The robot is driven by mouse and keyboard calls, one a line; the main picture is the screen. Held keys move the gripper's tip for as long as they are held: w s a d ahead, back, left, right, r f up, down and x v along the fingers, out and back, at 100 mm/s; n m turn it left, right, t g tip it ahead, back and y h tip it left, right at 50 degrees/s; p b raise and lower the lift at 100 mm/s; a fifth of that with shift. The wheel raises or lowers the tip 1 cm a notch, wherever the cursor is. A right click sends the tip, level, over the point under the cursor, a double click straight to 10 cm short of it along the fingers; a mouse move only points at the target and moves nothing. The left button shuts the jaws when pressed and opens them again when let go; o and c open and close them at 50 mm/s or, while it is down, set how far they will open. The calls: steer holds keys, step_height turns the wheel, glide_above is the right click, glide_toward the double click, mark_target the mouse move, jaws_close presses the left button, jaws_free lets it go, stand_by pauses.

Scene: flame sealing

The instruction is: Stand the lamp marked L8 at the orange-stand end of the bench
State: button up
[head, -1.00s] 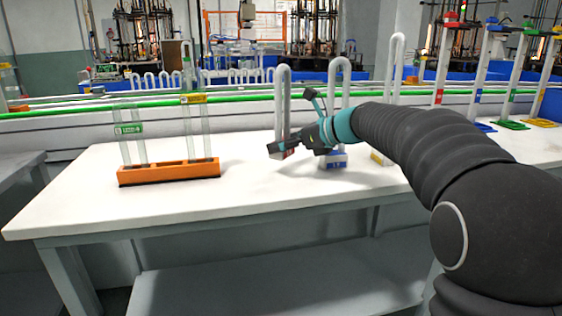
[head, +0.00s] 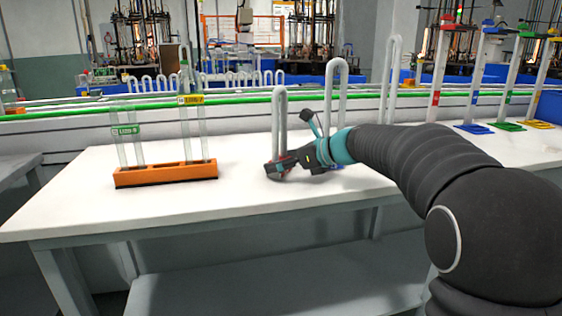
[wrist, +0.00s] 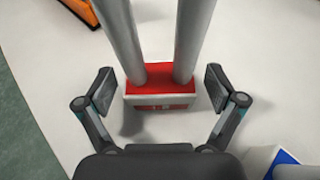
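A U-shaped lamp with two grey tubes (head: 280,112) stands upright on the bench, and its red base (wrist: 160,84) shows in the wrist view. A white label is on the base's front, but I cannot read its mark. My gripper (head: 279,168) is open and low over the bench. Its two fingers stand on either side of the red base, with a gap on both sides. In the head view my gripper hides most of that base. The orange stand (head: 166,175) is at the left part of the bench and holds two pairs of glass tubes.
A second U lamp (head: 336,75) with a blue-marked base (wrist: 287,166) stands just right of the gripper. A third lamp (head: 394,75) is further right, behind my arm. Coloured-base frames stand at the far right. The white bench top (head: 236,185) is clear between stand and gripper.

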steer(key=shift+r, duration=0.2)
steer(key=v, duration=1.2)
steer(key=s+d+f+n+h, duration=0.3)
steer(key=s+f+n, duration=0.3)
steer(key=s, duration=0.5)
steer(key=s+d+f+n+h, duration=0.3)
steer(key=s+f+n+h, duration=0.2)
steer(key=s+n, duration=0.5)
steer(key=s+d+f+n+g+h, duration=0.1)
steer(key=s+d+f+n+h, duration=0.1)
steer(key=s+f+n, duration=0.5)
steer(key=s+f+h, duration=0.1)
steer(key=s, duration=0.3)
steer(key=shift+s+d+n+h, duration=0.3)
steer(key=shift+d+n+h, duration=0.1)
